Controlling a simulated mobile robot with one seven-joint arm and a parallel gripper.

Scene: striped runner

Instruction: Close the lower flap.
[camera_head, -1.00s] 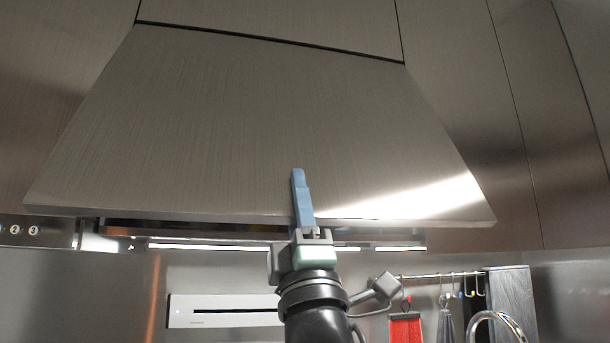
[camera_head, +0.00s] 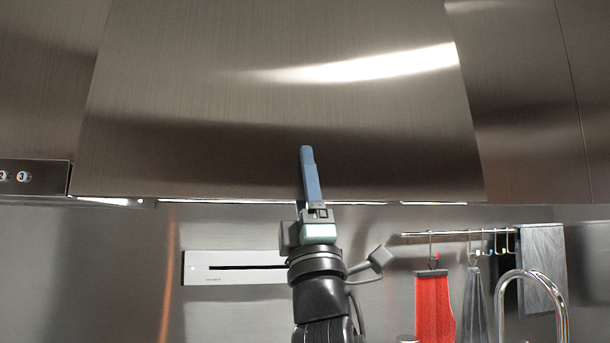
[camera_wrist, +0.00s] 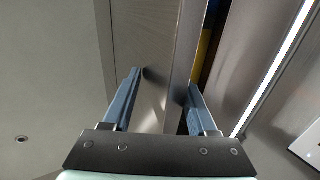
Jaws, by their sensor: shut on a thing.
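The lower flap (camera_head: 290,130) is a wide brushed-steel panel. It hangs steeply across the upper part of the head view, its lower edge just above the wall behind. My gripper (camera_head: 306,150) points up at the middle of that edge, with one blue finger in front of the panel. In the wrist view the two blue fingers of my gripper (camera_wrist: 163,80) stand either side of the flap (camera_wrist: 148,55) and are shut on it. A narrow gap beside the flap shows yellow and blue inside the cabinet. The finger behind the flap is hidden in the head view.
A white slotted panel (camera_head: 235,276) is on the back wall. A numbered strip (camera_head: 35,177) is at left.

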